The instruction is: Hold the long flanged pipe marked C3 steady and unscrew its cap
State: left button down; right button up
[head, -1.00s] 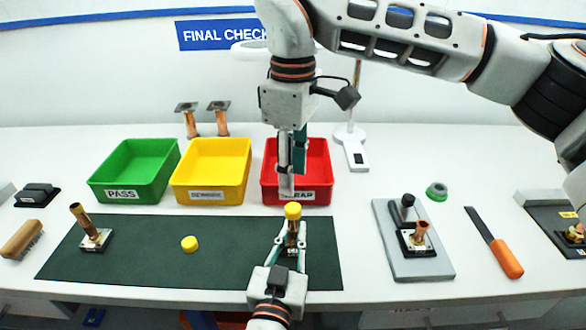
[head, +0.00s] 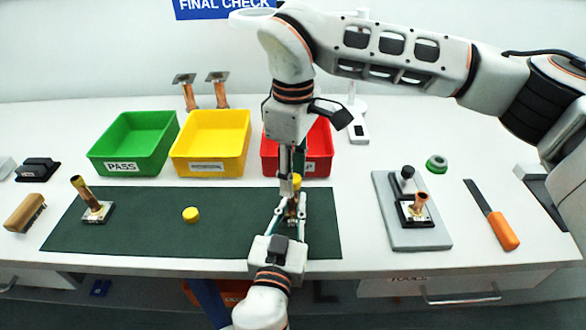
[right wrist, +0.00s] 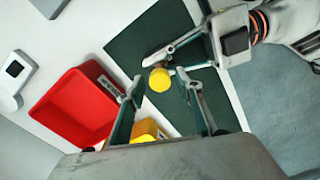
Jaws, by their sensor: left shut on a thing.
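The flanged pipe (head: 292,209) stands upright on the dark green mat (head: 150,232), largely hidden behind the grippers. Its marking is not readable. A yellow cap (head: 297,181) sits on its top. My left gripper (head: 290,204) is shut on the pipe below the cap, coming from the front edge. My right gripper (head: 287,190) points down from above, beside the cap in the head view. In the right wrist view its fingers (right wrist: 164,96) are apart, with the yellow cap (right wrist: 160,80) at the gap between the tips. I cannot tell whether they touch it.
A loose yellow cap (head: 190,215) and another flanged pipe (head: 94,203) are on the mat to the left. Green (head: 102,158), yellow (head: 182,160) and red (head: 271,166) bins stand behind. A grey plate (head: 437,238) with a short pipe and an orange-handled tool (head: 503,231) lie right.

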grip_shut()
jog(key=n, duration=0.6)
jog(key=shift+r, duration=0.1)
jog(key=n, duration=3.5)
jog(key=shift+r, duration=0.1)
jog(key=n, duration=1.3)
